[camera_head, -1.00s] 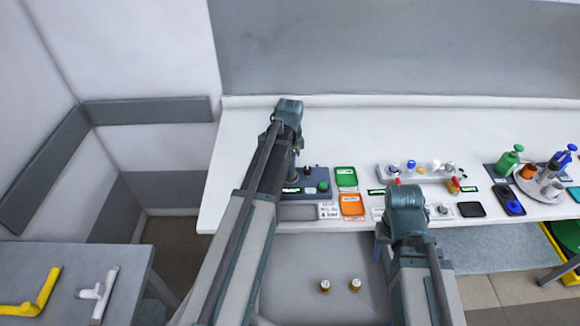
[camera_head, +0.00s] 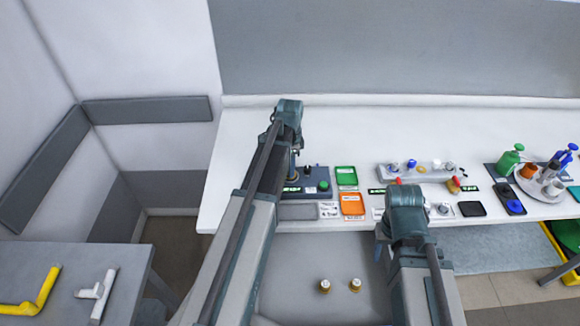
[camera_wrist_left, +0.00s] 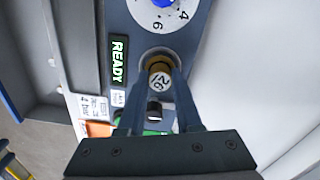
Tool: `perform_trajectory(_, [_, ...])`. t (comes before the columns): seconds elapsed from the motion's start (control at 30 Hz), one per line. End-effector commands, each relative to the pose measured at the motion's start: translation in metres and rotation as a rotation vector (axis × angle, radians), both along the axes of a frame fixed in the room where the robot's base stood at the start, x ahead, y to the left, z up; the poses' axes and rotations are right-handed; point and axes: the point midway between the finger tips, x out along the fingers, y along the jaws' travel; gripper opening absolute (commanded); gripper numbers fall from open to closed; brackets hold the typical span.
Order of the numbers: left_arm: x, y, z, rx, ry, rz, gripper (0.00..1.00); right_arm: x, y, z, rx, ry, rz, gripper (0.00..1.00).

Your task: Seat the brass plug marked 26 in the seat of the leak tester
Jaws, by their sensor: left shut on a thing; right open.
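The brass plug marked 26 (camera_wrist_left: 160,76) shows in the left wrist view with its white numbered top toward the camera. My left gripper (camera_wrist_left: 160,92) is shut on it. The plug is at the round seat (camera_wrist_left: 147,57) of the leak tester (camera_head: 315,171); I cannot tell how deep it sits. The tester is a dark blue-grey box with a green READY display (camera_wrist_left: 119,62), a dial (camera_wrist_left: 178,10) and a green button (camera_head: 323,186). In the head view my left arm hides part of the tester. My right gripper (camera_head: 405,225) is near the bench's front edge, its fingers hidden.
A green tray (camera_head: 346,176) and an orange tray (camera_head: 352,204) lie right of the tester, a grey tray (camera_head: 298,211) in front. A rack of small parts (camera_head: 420,172) stands farther right. Two brass pieces (camera_head: 325,286) (camera_head: 355,285) stand on the grey surface below. The bench behind is clear.

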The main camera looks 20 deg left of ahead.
Motion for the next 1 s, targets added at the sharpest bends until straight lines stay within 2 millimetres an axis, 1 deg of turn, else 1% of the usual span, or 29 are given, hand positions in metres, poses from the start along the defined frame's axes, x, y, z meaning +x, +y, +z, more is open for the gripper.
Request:
perform_trajectory(0.93, [0.0001, -0.0001, -0.0043, 0.0, 0.0, 0.0, 0.0, 0.0, 0.0, -0.0043, 0.0, 0.0, 0.0, 0.5])
perform_trajectory(0.97, [0.0001, -0.0001, -0.0043, 0.0, 0.0, 0.0, 0.37, 0.0, 0.0, -0.0043, 0.0, 0.0, 0.0, 0.5])
perform_trajectory(1.0, [0.0001, -0.0001, -0.0043, 0.0, 0.0, 0.0, 0.44, 0.0, 0.0, -0.0043, 0.0, 0.0, 0.0, 0.5])
